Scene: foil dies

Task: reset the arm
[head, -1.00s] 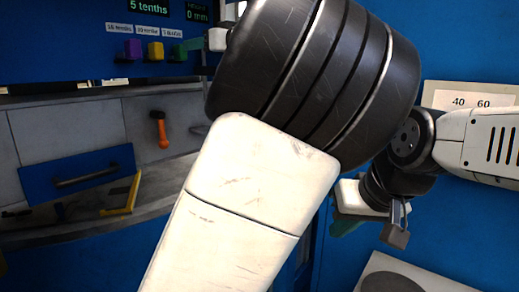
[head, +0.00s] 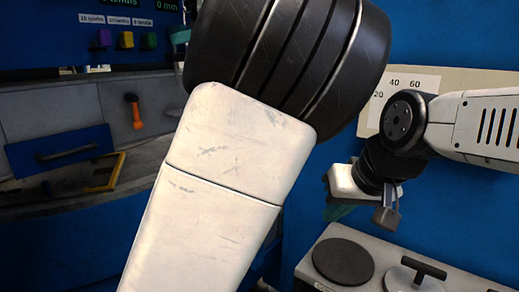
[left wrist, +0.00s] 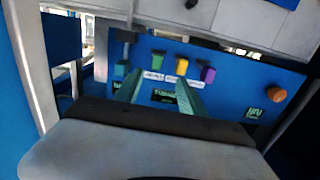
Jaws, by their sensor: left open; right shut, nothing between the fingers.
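My left arm crosses the middle of the head view, its white link and black ribbed joint hiding much of the scene. Of my left gripper, a teal part (head: 180,36) shows beside the black joint. In the left wrist view my left gripper (left wrist: 159,92) has two teal fingers spread apart with nothing between them, in front of a blue panel. My right gripper (head: 338,212) is at the right of the head view, its teal fingers partly hidden under its white body. It is shut and empty, above a grey unit.
The blue panel (left wrist: 228,93) carries purple, yellow and green knobs and an orange knob (left wrist: 277,94). At left are an orange handle (head: 135,111) and a blue drawer front (head: 58,150). The grey unit (head: 312,262) with round dark discs stands below my right gripper.

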